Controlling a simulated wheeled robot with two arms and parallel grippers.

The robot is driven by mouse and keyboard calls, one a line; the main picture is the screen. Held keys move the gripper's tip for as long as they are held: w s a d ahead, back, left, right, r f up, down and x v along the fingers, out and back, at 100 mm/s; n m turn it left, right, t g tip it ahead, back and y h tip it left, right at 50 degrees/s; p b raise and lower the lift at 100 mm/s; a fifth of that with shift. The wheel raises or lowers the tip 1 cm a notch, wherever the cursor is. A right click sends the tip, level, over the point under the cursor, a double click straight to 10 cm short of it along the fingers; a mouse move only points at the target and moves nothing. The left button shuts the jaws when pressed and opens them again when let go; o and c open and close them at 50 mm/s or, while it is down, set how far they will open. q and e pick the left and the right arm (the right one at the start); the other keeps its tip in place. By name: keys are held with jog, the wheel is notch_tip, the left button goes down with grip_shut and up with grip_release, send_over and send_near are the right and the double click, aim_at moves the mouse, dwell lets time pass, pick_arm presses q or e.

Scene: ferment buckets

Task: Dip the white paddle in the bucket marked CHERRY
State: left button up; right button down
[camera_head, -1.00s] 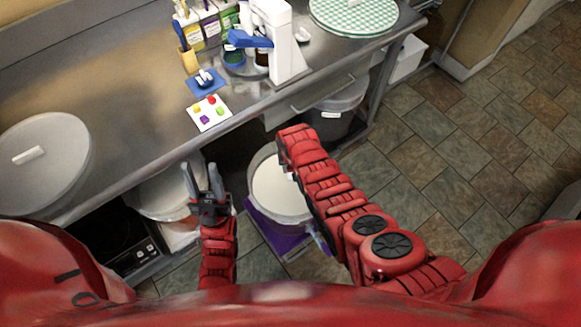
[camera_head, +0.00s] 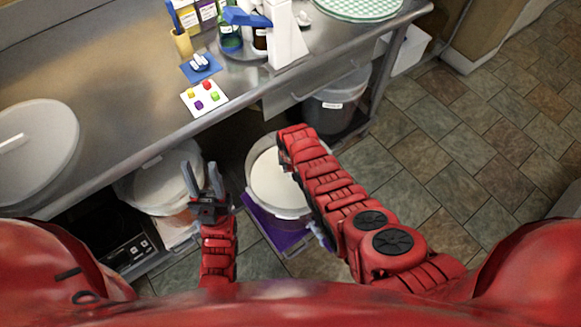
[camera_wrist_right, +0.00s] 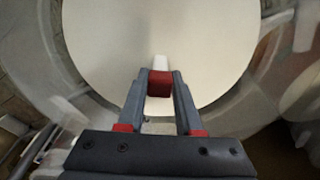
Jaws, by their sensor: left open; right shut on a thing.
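My right gripper (camera_wrist_right: 160,78) is shut on the white paddle (camera_wrist_right: 161,62). A red block shows between its fingertips, and a short white end of the paddle shows just beyond. Below them in the wrist view is the broad, pale, round content of an open bucket (camera_head: 308,208). I cannot tell whether the paddle touches it. In the head view my right forearm hides the gripper and part of this bucket, which stands on a purple base. No marking on it is readable. My left gripper (camera_head: 201,172) is open and empty, left of the bucket.
A dark lidded bucket (camera_head: 346,99) with an unreadable label stands under the steel counter (camera_head: 120,75). Another white-lidded bucket (camera_head: 160,182) is under the counter at left. A card with coloured squares (camera_head: 204,97) lies on the counter. The tiled floor (camera_head: 470,150) at right is clear.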

dwell(0.5)
notch_tip(320, 180, up, 7)
jog(key=p, duration=0.6)
notch_tip(320, 180, up, 8)
jog(key=p, duration=0.5)
